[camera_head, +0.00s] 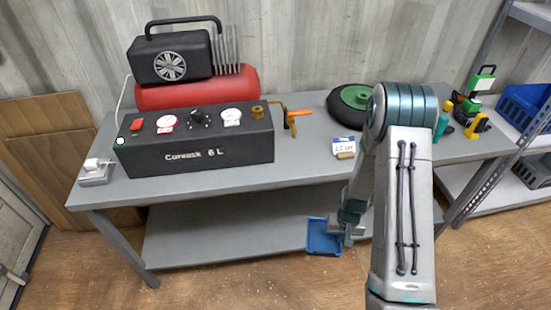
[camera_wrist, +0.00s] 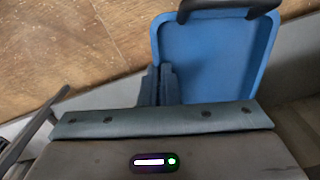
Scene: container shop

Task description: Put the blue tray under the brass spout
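The blue tray (camera_head: 322,240) is shallow and hangs low in front of the table, by the lower shelf's front edge. My gripper (camera_head: 347,236) is at the tray's right side in the head view. In the wrist view the blue tray (camera_wrist: 215,60) fills the upper right, with a dark handle at its far end. The fingers of my gripper (camera_wrist: 160,85) are close together with the tray's near-left wall between them. The brass spout (camera_head: 287,118), with an orange lever, sticks out at the right end of the black compressor box (camera_head: 195,142) on the tabletop.
A green-hubbed wheel (camera_head: 350,104) and a small labelled box (camera_head: 345,146) stand on the table (camera_head: 312,162) right of the spout. The tabletop under and in front of the spout is clear. A lower shelf (camera_head: 230,232) lies below. A rack with blue bins (camera_head: 525,106) is at right.

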